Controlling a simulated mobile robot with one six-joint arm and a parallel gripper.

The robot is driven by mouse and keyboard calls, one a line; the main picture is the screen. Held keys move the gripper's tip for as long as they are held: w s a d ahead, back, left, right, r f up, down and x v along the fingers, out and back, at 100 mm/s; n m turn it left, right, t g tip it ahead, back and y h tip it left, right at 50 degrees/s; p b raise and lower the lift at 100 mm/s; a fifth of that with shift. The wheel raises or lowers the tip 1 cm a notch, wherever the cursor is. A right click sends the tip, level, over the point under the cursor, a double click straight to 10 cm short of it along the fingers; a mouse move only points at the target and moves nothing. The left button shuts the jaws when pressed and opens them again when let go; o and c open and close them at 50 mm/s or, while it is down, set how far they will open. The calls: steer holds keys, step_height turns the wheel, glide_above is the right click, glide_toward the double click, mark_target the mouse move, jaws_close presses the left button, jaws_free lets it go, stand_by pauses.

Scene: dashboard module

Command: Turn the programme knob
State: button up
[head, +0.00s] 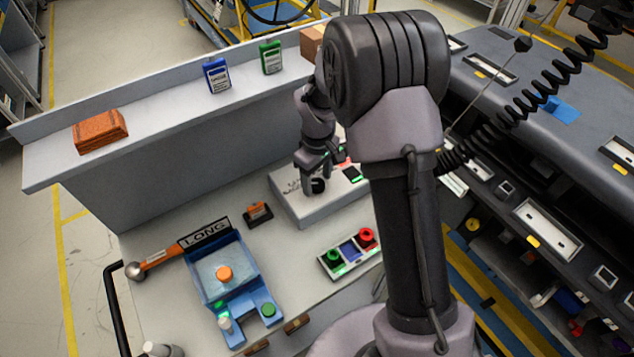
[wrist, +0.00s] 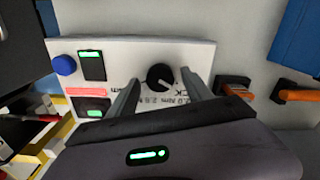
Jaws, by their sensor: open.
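The programme knob is a round black knob (wrist: 160,77) with a light pointer mark, on the face of a pale box (wrist: 210,50) with printed lettering. My gripper (wrist: 160,80) is open in the wrist view, with one finger to each side of the knob and gaps showing. I cannot tell how deep the fingertips reach around it. In the head view my gripper (head: 319,172) is over the pale box (head: 300,212), and the knob (head: 318,187) shows dark below the fingers.
The box also carries a blue button (wrist: 64,65), black switches with green lights (wrist: 92,65) and a red strip (wrist: 86,92). A red-and-green button panel (head: 350,251), a blue fixture (head: 240,262) and a small orange-black item (head: 257,213) stand nearby.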

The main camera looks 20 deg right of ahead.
steer(key=shift+f, duration=0.3)
steer(key=shift+c, duration=0.5)
jaws_close()
steer(key=m, duration=0.4)
steer(key=shift+b, duration=0.35)
steer(key=shift+m+b, duration=0.35)
steer(key=shift+m, duration=1.45)
